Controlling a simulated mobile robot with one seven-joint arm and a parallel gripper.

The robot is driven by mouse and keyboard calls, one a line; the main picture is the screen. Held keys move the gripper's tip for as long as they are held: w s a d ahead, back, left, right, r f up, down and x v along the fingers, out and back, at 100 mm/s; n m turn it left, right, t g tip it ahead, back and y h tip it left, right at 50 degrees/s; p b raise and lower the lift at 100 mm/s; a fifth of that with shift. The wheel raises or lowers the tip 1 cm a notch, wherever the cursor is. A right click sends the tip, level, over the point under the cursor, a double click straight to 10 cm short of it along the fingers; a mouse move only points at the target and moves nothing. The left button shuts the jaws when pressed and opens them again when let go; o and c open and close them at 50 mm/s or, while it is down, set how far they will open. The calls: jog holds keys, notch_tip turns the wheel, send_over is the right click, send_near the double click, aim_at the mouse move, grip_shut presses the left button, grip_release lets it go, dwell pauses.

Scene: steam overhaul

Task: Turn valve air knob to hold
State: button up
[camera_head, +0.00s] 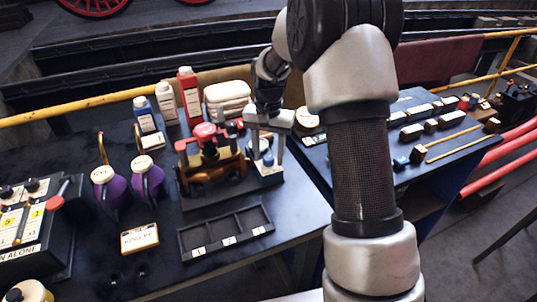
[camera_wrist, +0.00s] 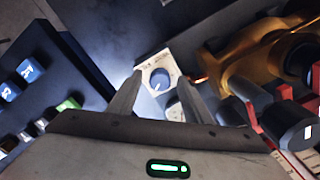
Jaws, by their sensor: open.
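A blue round knob (camera_wrist: 160,79) with a white pointer line sits on a pale plate (camera_wrist: 146,63) in the wrist view. I take it to be the valve air knob; its labels are too small to read. In the head view the knob (camera_head: 268,159) is on a small stand right of the brass valve assembly (camera_head: 205,178). My gripper (camera_head: 265,152) is open above the stand, fingers pointing down. In the wrist view my gripper's fingertips (camera_wrist: 161,84) lie either side of the knob. I cannot tell whether they touch it. Nothing is held.
The brass assembly, with red parts, stands close left of my gripper. Bottles, including a red one (camera_head: 190,97), and a white folded stack (camera_head: 228,98) stand behind. A black compartment tray (camera_head: 226,234) lies in front. A second table (camera_head: 440,142) with small parts is at right.

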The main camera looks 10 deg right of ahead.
jog(key=c, duration=1.1)
jog(key=shift+o, duration=0.2)
jog(key=shift+n, duration=0.3)
jog(key=n+p, duration=0.1)
jog(key=n, duration=0.4)
jog(key=n+p, duration=0.1)
jog(key=n, duration=0.5)
jog(key=shift+p, duration=0.3)
jog(key=o, duration=1.1)
jog(key=shift+c, duration=0.2)
